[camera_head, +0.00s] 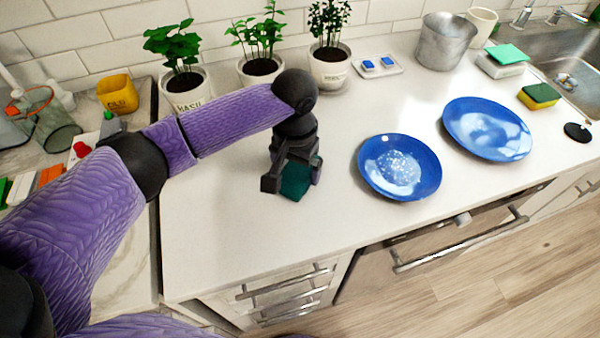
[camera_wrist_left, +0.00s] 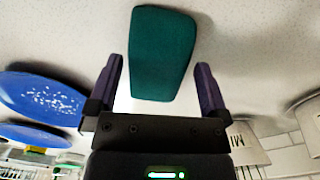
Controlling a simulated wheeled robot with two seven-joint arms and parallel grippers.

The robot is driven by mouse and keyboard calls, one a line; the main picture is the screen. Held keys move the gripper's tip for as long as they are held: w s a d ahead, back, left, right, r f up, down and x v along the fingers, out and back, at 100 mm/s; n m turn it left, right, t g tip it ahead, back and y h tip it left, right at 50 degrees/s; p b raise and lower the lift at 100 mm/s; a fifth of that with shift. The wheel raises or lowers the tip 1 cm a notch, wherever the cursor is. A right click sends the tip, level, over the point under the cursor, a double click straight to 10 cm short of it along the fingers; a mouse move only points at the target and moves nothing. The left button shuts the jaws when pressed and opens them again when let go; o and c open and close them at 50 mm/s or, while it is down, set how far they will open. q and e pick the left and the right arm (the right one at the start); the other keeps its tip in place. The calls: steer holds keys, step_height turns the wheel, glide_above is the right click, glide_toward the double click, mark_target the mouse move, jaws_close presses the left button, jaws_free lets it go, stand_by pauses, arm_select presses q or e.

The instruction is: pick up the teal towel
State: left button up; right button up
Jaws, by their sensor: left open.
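The teal towel (camera_head: 294,184) lies folded on the white counter in the head view, partly hidden behind my left gripper. In the left wrist view the towel (camera_wrist_left: 162,55) is a dark teal folded block. My left gripper (camera_head: 293,183) hangs over the towel, pointing down. In the wrist view my left gripper (camera_wrist_left: 160,75) is open, with one finger on each side of the towel's near end. A gap shows between each finger and the towel. My right gripper is not in view.
A blue plate (camera_head: 400,167) and a larger blue plate (camera_head: 487,129) lie to the right. Potted plants, one in a white pot (camera_head: 187,95), stand along the back wall. The counter's front edge is close below. The counter between the towel and the pots is bare.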

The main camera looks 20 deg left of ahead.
mark_target(296, 169)
arm_select(q)
steer(key=shift+f, duration=0.75)
steer(key=shift+c, duration=0.3)
steer(key=c, duration=1)
step_height(296, 169, up, 9)
steer(key=p, duration=0.3)
steer(key=shift+r, duration=0.15)
steer(key=shift+c, duration=0.2)
steer(key=shift+r, duration=0.45)
